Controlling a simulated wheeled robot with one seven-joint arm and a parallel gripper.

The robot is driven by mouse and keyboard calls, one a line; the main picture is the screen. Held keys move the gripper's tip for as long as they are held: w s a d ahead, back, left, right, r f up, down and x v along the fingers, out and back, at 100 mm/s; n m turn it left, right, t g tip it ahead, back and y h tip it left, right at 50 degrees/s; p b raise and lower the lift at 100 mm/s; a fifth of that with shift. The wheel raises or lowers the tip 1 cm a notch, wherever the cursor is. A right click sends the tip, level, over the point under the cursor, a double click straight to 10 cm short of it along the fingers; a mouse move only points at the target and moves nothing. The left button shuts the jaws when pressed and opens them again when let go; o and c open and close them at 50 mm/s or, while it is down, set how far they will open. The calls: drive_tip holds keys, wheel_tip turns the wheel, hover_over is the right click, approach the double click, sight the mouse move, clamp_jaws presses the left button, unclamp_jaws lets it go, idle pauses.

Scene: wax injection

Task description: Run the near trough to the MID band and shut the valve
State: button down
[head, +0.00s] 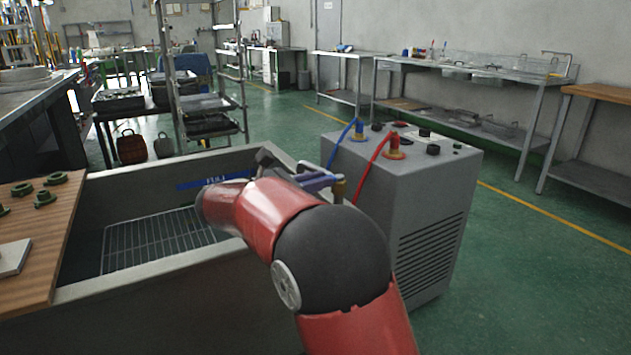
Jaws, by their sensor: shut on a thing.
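The near trough (165,270) is a grey metal basin with a wire grating (160,240) on its floor. A blue band marked FULL (215,183) is on its far inner wall. No MID band is visible; my red arm covers part of that wall. I cannot make out a liquid level. A blue-violet valve lever (318,182) shows at the trough's right end, beside a brass fitting (339,190). My gripper (300,175) is mostly hidden behind my arm, at the lever and shut on it. The valve's body and outlet are hidden.
A grey machine (430,200) with a blue hose (340,140) and a red hose (373,165) stands right of the trough. A wooden board (45,230) with green parts lies across the trough's left end. Green floor is open at right.

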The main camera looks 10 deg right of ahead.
idle(0.4)
drive_tip(key=c, duration=1.3)
unclamp_jaws()
drive_tip(key=v, duration=0.7)
drive_tip(key=shift+a, duration=0.4)
